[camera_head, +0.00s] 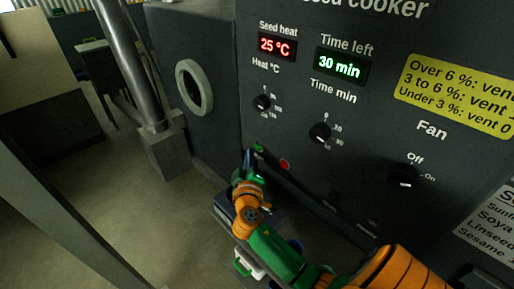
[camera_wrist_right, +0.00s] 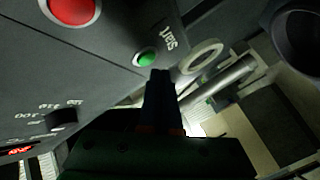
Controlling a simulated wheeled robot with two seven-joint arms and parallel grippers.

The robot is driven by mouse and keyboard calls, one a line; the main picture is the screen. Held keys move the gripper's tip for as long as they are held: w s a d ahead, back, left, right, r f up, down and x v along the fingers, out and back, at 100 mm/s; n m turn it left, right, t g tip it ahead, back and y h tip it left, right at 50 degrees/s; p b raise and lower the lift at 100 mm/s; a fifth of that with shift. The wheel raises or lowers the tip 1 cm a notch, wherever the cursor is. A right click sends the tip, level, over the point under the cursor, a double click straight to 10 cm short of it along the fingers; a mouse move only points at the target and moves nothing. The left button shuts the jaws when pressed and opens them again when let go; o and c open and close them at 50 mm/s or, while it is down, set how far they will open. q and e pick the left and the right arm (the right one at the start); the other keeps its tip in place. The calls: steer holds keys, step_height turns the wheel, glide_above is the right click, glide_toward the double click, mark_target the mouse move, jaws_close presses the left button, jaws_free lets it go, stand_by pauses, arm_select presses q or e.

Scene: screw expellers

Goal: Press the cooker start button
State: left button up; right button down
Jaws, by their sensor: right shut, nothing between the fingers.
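The cooker's dark front panel (camera_head: 330,115) fills the right of the head view. The green start button (camera_head: 259,148) sits low on it, left of a red button (camera_head: 284,165). In the right wrist view the green start button (camera_wrist_right: 146,58), beside the word "Start", is uncovered. My right gripper (camera_head: 249,158) is shut and empty, its tips close by the green button. In the right wrist view the tips of my right gripper (camera_wrist_right: 161,73) show just below and right of the button. I cannot tell whether they touch the panel. My left gripper is not in view.
The displays read 25 °C and 30 min. A round light flange (camera_head: 194,87) and a metal pipe (camera_head: 130,60) stand left.

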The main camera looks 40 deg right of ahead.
stand_by(0.8)
steer(key=shift+d, duration=0.45)
steer(key=shift+d, duration=0.45)
stand_by(0.5)
steer(key=shift+a, duration=0.1)
steer(key=shift+a+b, duration=0.3)
steer(key=shift+a, duration=0.4)
steer(key=a+b, duration=0.1)
steer(key=a, duration=0.4)
steer(key=shift+s, duration=0.2)
